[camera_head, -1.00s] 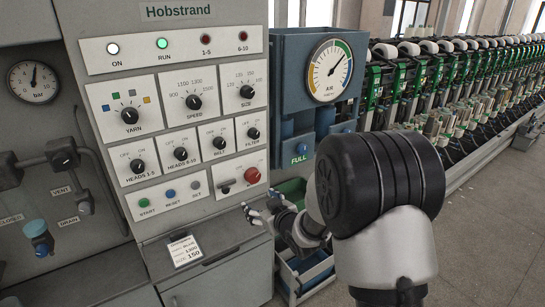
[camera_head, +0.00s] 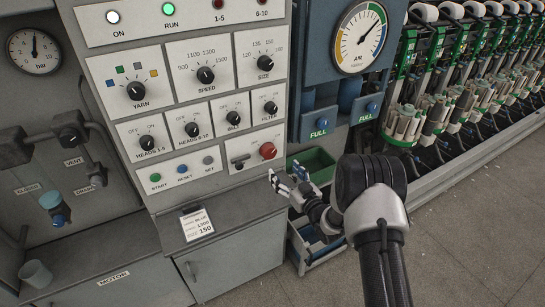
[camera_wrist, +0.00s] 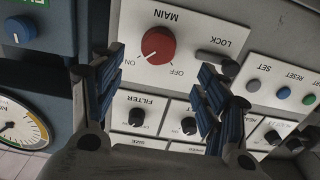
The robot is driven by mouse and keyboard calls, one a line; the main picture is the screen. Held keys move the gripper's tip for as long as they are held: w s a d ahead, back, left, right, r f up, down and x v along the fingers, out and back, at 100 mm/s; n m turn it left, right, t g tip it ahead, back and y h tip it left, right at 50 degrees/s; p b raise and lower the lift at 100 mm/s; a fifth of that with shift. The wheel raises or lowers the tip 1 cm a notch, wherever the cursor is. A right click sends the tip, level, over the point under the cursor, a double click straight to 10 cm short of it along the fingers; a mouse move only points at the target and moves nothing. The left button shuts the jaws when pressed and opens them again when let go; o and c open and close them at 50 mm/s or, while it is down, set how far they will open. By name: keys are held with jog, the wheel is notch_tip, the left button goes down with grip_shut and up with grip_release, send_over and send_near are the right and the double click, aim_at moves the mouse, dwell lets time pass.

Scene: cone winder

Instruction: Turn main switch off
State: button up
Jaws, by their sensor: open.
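The main switch is a red round knob (camera_wrist: 158,45) on a white plate marked MAIN, with ON and OFF labels, seen in the wrist view. Its white pointer line lies toward the ON side. The same red knob (camera_head: 268,150) shows at the lower right of the control panel in the head view. A dark lock lever (camera_wrist: 217,62) sits beside it on the same plate. My gripper (camera_wrist: 156,95) is open and empty, its blue-padded fingers spread below the knob in the wrist view and apart from it. In the head view my gripper (camera_head: 287,186) is just below and right of the knob.
Green, blue and grey buttons (camera_head: 183,169) line the panel's lower edge. A card (camera_head: 197,224) lies on the ledge. A blue air unit (camera_head: 325,70) with a gauge and green and blue crates (camera_head: 313,165) stand right.

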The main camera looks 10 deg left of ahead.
aim_at(270, 155)
jog(key=b+x, duration=0.1)
jog(key=x, duration=0.9)
jog(key=shift+w+a, duration=0.1)
jog(key=shift+c, duration=0.5)
jog(key=c, duration=1)
